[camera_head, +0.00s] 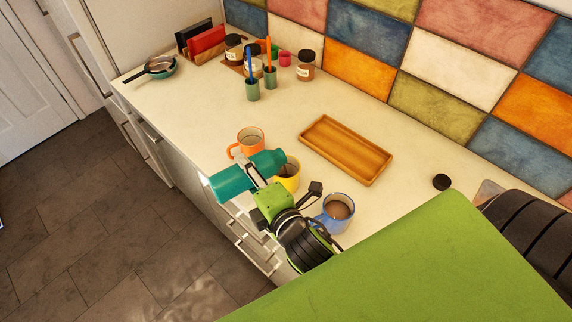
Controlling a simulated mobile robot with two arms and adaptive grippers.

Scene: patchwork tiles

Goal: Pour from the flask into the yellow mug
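The teal flask (232,179) is tipped onto its side in the air above the counter's front edge. My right gripper (255,175) is shut around its middle. The flask's right end is above and beside the yellow mug (289,184) and hides part of it. The yellow mug stands upright on the counter, and something brown shows inside. I cannot tell whether liquid is flowing from the flask. My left gripper is not in view.
An orange mug (250,139) stands behind the flask, and a blue mug (338,211) with brown liquid stands near my wrist. A wooden tray (345,150), black cap (441,181), jars (305,66) and a pan (160,66) are on the counter. Free counter lies left of the tray.

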